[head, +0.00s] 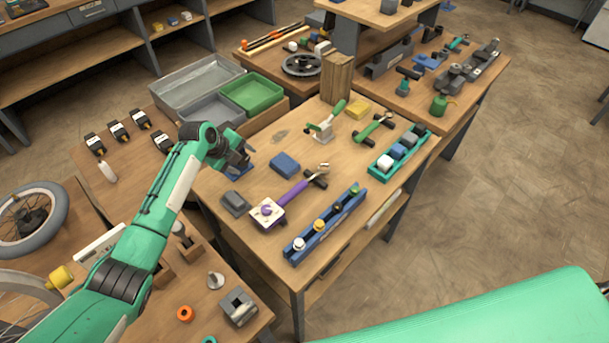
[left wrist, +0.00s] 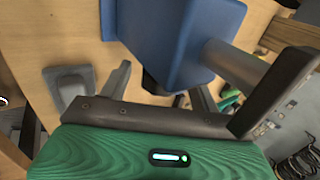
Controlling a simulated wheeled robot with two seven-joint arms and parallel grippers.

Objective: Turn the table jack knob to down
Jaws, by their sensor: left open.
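A blue block-like body with a grey cylinder sticking out of it fills the upper middle of the left wrist view; I take it for the table jack (left wrist: 175,40) and its knob (left wrist: 235,66), but no label shows. My left gripper (head: 241,160) is open at the left part of the middle table. In the left wrist view the grey cylinder lies between the spread fingers of my left gripper (left wrist: 215,60); I cannot tell whether they touch it. In the head view the gripper mostly hides the blue body. My right gripper is not in view.
A blue block (head: 285,163), a grey wedge-like piece (head: 235,203) and a purple-handled tool (head: 292,194) lie close by. A blue rack (head: 325,228) stands at the table's front edge. Grey and green bins (head: 252,93) stand behind the gripper.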

